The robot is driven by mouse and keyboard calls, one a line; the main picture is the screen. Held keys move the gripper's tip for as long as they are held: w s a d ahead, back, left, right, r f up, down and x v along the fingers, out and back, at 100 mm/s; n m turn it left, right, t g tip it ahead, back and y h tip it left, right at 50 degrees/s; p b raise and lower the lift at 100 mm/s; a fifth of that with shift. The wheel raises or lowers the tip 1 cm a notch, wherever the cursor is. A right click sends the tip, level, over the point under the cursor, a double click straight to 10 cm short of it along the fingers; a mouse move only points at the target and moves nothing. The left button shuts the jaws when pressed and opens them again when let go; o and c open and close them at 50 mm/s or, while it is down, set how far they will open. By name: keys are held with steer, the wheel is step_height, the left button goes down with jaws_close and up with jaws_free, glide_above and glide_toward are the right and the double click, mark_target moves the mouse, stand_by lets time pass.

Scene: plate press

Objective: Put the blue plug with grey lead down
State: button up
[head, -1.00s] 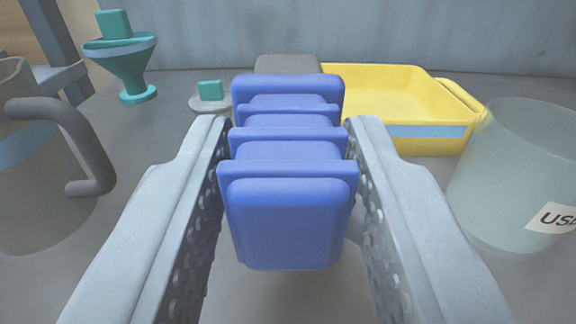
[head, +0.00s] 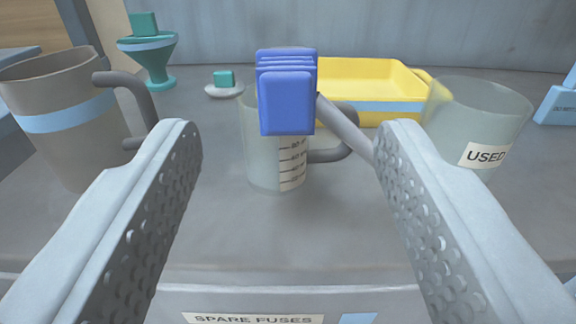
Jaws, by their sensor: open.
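The blue ribbed plug (head: 287,100) is upright in the middle of the head view, ahead of my gripper. Its grey lead (head: 347,130) slants down to the right and passes behind my right finger. My gripper (head: 290,150) is open, with its two perforated fingers wide apart and clear of the plug on both sides. The plug appears at the top of a clear measuring jug (head: 262,160) and covers part of its rim. I cannot tell whether it rests on the rim, sits in the mouth or is in front.
A grey-brown mug (head: 68,122) stands at left. A teal funnel-like stand (head: 150,62) and a small dish (head: 222,91) are behind. A yellow tray (head: 385,107) lies behind the jug. A beaker labelled USED (head: 478,115) stands right. The counter's front edge carries a SPARE FUSES label (head: 253,319).

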steer(key=shift+s, duration=2.6)
